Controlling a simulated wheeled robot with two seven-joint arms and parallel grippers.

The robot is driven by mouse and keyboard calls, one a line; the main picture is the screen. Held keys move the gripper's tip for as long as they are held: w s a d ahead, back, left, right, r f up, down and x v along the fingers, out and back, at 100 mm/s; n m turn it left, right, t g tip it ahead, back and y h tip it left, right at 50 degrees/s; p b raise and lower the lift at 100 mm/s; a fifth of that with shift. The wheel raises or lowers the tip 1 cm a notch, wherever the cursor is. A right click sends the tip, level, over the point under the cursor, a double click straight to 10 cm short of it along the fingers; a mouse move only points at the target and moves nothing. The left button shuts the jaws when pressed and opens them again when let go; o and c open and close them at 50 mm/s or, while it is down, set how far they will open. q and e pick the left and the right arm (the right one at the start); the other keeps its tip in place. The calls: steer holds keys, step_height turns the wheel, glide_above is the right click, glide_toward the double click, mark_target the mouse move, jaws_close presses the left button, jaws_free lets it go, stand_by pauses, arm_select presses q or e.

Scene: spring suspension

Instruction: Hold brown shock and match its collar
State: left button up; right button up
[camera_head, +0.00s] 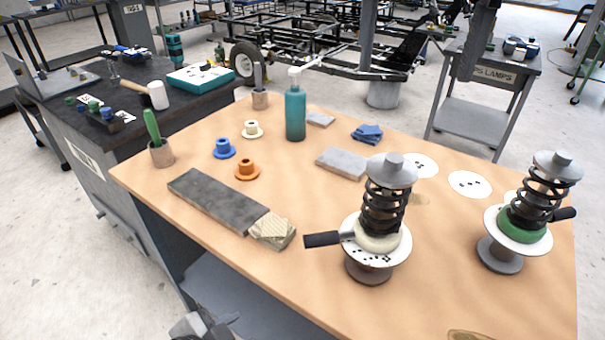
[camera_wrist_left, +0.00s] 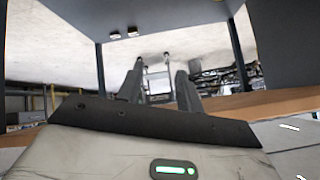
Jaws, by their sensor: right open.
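The brown shock (camera_head: 368,268) stands upright at the right front of the table. It has a brown foot, a white dotted plate, a cream ring, a black spring, a grey cap and a black handle pointing left. Three loose collars stand on the table: a cream collar (camera_head: 251,131), a blue collar (camera_head: 224,150) and an orange collar (camera_head: 247,170).
A second shock (camera_head: 500,255) with a grey foot and green ring stands at the far right. A teal bottle (camera_head: 295,112), a grey block (camera_head: 342,163), a long grey slab (camera_head: 215,200), a blue cloth (camera_head: 367,134) and a cup (camera_head: 161,153) occupy the table. The front middle is clear.

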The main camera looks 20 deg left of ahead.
mark_target(395, 157)
arm_select(q)
steer(key=w+a+r+m+y, duration=0.3)
steer(key=a+r+m, duration=0.55)
steer(key=m, duration=0.35)
steer(key=w+d+r+m+t+h, duration=0.25)
steer(key=w+d+r+t, duration=0.2)
steer(key=r, duration=0.45)
steer(key=w+d+r+m+t+h, duration=0.2)
steer(key=w+d+r+t+h, duration=0.15)
steer(key=w+r, duration=0.4)
steer(key=s+d+r+m+g+h, duration=0.2)
steer(key=s+d+r+m+h, duration=0.2)
steer(key=d+r+m+h, duration=0.65)
steer(key=s+d+m+g+h, duration=0.2)
steer(key=s+d+m+g, duration=0.65)
steer(key=m+g, duration=0.7)
steer(key=w+a+f+n+t+y, duration=0.2)
steer(key=w+a+f+y, duration=0.4)
steer(key=a+y, duration=0.4)
steer(key=f+n+y, duration=0.1)
steer(key=y, duration=0.3)
steer(key=shift+a+f+t+y, duration=0.15)
steer(key=shift+f+t+y, duration=0.05)
steer(key=shift+t+y, duration=0.15)
arm_select(e)
step_height(395, 157, down, 16)
steer(key=shift+f, duration=0.1)
